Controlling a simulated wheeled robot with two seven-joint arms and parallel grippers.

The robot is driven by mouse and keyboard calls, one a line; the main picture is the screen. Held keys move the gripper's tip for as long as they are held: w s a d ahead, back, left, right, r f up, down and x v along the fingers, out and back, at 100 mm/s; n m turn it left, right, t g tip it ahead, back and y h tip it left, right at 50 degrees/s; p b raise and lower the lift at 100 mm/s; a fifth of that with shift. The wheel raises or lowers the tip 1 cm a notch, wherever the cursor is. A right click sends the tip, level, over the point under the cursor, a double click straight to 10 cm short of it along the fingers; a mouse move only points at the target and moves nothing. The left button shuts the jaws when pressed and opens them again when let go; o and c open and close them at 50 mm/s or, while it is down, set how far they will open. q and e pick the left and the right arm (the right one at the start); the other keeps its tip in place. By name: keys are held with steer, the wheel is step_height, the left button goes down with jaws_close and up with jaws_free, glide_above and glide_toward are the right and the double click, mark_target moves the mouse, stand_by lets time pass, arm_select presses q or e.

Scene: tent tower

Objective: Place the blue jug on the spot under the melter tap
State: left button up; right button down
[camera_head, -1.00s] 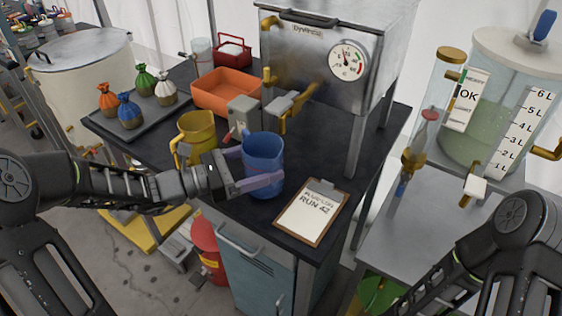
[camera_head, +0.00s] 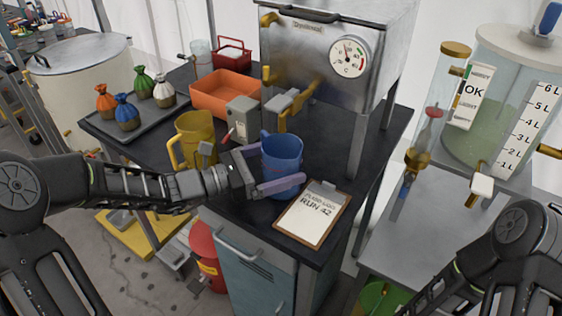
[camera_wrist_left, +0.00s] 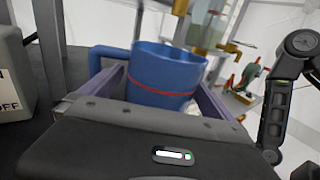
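The blue jug (camera_head: 283,152) is upright at the dark bench top, in front of and below the melter's brass tap (camera_head: 293,112). My left gripper (camera_head: 268,172) has its two purple fingers on either side of the jug and appears shut on it. The jug, with its red line, also shows between the fingers in the left wrist view (camera_wrist_left: 165,78). Whether its base touches the bench is unclear. The melter (camera_head: 325,55) is a steel box with a dial. No marked spot under the tap can be made out. My right gripper is out of view.
A yellow jug (camera_head: 192,132) and a grey switch box (camera_head: 242,118) stand left of the blue jug. A clipboard (camera_head: 313,214) lies to its right. An orange tray (camera_head: 226,92) is behind. A melter leg (camera_head: 358,135) rises at the right.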

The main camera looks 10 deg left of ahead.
arm_select(q)
steer(key=v, duration=1.2)
steer(key=shift+b, duration=0.3)
